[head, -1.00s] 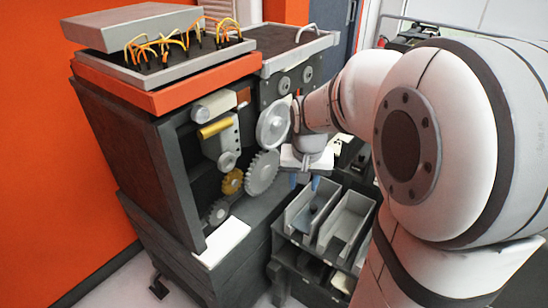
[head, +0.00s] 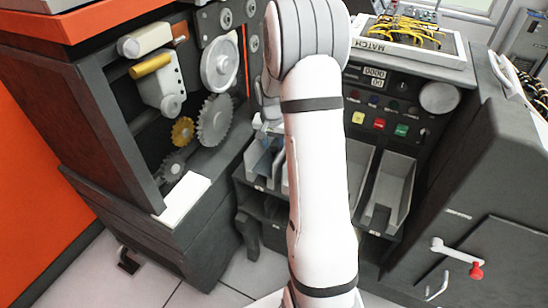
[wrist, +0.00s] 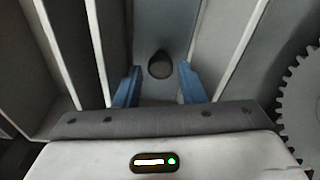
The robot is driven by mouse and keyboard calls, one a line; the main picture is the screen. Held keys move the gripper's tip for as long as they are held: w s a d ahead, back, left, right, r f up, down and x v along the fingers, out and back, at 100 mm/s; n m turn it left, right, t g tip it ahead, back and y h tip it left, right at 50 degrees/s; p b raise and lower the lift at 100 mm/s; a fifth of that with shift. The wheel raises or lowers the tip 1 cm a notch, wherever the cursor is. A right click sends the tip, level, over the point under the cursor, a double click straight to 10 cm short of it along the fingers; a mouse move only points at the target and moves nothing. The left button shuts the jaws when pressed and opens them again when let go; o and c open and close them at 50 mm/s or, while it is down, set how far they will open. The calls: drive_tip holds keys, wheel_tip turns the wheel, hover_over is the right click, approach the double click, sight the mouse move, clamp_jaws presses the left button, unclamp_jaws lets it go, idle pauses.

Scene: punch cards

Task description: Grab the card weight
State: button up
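In the wrist view, a dark rounded knob (wrist: 160,66) stands up from a grey-blue surface inside a bin, and I take it for the card weight. The extent of its base is not clear. My gripper (wrist: 158,84) is open, with its two blue fingers apart on either side of the knob's line, and nothing is held. In the head view my gripper (head: 264,160) is partly hidden behind my arm, low over the left bin. The card weight is hidden there.
Sloped grey bins (head: 390,190) stand in a rack, with narrow walls between them. The machine with gears (head: 213,120) is left of my gripper, and a white card stack (head: 183,198) lies on its ledge. A control panel (head: 385,110) is behind.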

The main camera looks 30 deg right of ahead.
wheel_tip(320, 180, down, 2)
drive_tip(key=shift+w+d+f, duration=0.1)
drive_tip(key=shift+w+f, duration=0.05)
drive_tip(key=shift+f, duration=0.05)
drive_tip(key=shift+r, duration=0.1)
clamp_jaws()
